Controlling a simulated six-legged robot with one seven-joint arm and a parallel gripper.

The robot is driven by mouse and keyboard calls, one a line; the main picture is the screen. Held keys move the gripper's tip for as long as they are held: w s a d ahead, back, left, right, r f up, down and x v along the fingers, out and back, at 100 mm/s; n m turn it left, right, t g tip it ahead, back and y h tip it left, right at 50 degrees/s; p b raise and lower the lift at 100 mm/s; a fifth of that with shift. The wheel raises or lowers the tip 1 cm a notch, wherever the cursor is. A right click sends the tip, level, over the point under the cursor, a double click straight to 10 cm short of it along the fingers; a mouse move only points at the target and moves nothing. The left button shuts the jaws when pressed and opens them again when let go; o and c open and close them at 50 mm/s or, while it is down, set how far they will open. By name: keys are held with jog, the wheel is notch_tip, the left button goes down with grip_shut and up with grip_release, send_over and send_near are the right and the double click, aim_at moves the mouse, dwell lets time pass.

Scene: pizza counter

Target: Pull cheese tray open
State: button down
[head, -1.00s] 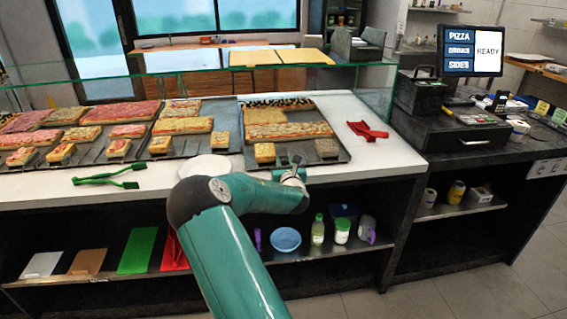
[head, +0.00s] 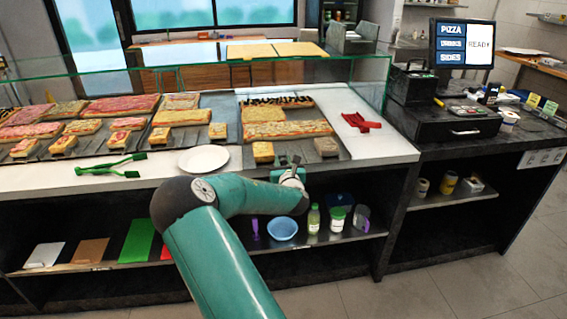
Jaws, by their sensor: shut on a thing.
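The cheese tray (head: 345,153) is the dark rightmost tray on the counter. It carries large pizza slabs and small square pieces at its front. My gripper (head: 292,168) is at the tray's front edge, at the counter's front, and is shut on the tray. The exact contact of the fingers is small and partly hidden.
A white plate (head: 203,158) and green tongs (head: 110,166) lie left of the gripper. A glass guard (head: 200,68) runs behind the trays. A shelf below holds a blue bowl (head: 282,229) and bottles.

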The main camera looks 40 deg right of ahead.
jog(key=shift+r, duration=0.1)
jog(key=c, duration=1.2)
grip_release()
jog(key=v, duration=1.4)
jog(key=shift+w, duration=0.1)
